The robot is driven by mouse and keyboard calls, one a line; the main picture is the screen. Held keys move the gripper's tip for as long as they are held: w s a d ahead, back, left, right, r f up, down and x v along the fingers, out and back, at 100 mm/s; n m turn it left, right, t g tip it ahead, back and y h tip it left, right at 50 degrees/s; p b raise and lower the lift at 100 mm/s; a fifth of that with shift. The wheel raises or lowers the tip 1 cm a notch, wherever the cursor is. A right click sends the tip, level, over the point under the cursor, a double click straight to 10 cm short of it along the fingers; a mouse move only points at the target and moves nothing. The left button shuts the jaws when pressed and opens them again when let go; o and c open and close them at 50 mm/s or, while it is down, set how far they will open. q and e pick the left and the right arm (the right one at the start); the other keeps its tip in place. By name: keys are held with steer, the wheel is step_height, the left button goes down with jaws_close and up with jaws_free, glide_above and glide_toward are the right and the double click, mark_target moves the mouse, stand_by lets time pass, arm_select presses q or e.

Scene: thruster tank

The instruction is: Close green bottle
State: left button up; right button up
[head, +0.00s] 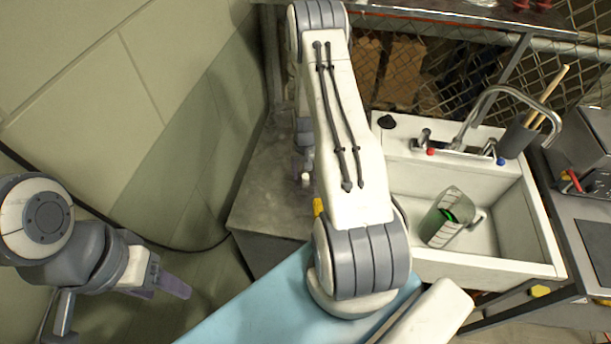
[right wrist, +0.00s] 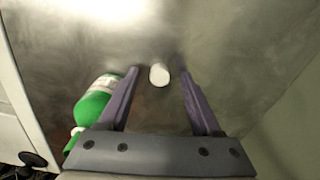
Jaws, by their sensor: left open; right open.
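A green bottle (right wrist: 97,98) with a pale label shows in the right wrist view, just left of my right gripper's left finger, which partly covers it. Its lower end is partly behind the gripper body. A small white cylindrical piece, looking like a cap (right wrist: 159,74), is between the open fingers of my right gripper (right wrist: 159,80), with gaps on both sides. The white piece also shows in the head view (head: 305,178), beside my right arm. The bottle is hidden in the head view. My left gripper (head: 170,284) is open and empty at the lower left.
A grey metal table (head: 262,205) lies under my right arm. A tiled wall stands at the left.

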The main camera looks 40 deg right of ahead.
mark_target(305, 175)
jaws_close()
steer(key=shift+r, duration=0.1)
steer(key=shift+w+r+b, duration=0.1)
steer(key=shift+r+b, duration=0.3)
steer(key=shift+r, duration=0.1)
step_height(305, 175, up, 3)
steer(key=shift+f+b, duration=0.1)
steer(key=shift+b, duration=0.65)
steer(key=s+d+r+b, duration=0.3)
steer(key=s+d+r, duration=0.4)
steer(key=s, duration=0.2)
steer(key=shift+d, duration=0.2)
